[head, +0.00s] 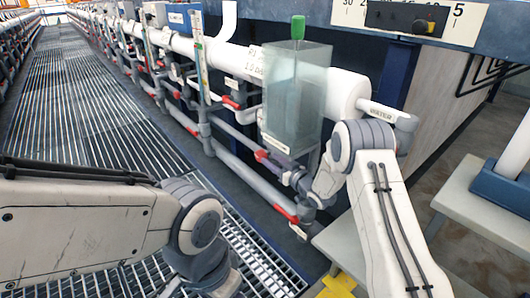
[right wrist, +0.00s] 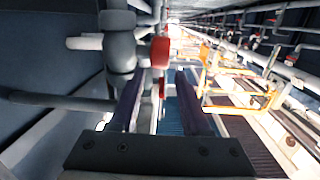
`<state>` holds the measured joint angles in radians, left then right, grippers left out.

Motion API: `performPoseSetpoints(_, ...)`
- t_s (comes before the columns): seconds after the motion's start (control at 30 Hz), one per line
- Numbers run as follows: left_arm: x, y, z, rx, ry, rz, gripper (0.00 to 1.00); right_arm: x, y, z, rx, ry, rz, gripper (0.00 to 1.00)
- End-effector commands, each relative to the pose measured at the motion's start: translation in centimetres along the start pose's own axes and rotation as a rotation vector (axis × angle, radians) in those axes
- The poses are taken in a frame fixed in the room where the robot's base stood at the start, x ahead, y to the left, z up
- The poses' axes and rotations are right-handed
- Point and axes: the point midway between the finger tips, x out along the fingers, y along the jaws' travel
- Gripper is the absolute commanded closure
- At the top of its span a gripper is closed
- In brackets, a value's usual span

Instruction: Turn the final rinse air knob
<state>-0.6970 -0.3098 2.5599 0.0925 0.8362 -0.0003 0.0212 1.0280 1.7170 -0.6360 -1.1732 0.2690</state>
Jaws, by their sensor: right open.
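A red valve knob (right wrist: 160,52) sits on grey piping just beyond the fingertips in the right wrist view, roughly in line with the gap between them. I cannot read a label that names it as the final rinse air knob. My right gripper (right wrist: 158,82) is open, with nothing visibly held between its dark fingers. In the head view my right gripper (head: 287,176) is at the grey pipes below the clear tank, close to a red handle (head: 262,155); contact cannot be told. My left arm enters from the left, but its gripper is out of the picture.
The clear tank (head: 296,95) with a green-topped part (head: 298,28) stands above the pipes. Another red handle (head: 286,214) lies lower down. A white horizontal pipe (head: 347,93) runs behind the tank. A grated walkway (head: 85,110) is free at the left.

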Motion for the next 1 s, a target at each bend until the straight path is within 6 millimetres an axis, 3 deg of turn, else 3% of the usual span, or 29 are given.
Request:
performPoseSetpoints(0.23, 1.1, -0.1, 0.1, 0.0, 0.0, 0.0, 0.2, 1.5, -0.3, 0.4, -0.044, 0.075, -0.075, 0.53)
performPoseSetpoints(0.7, 4.9, -0.3, 0.3, 0.0, 0.0, 0.0, 0.2, 9.4, -0.9, -0.1, -0.042, 0.071, -0.072, 0.53)
performPoseSetpoints(1.0, 5.2, -0.4, 0.3, 0.0, 0.0, 0.0, 0.2, 10.7, -1.0, -0.5, -0.039, 0.07, -0.07, 0.53)
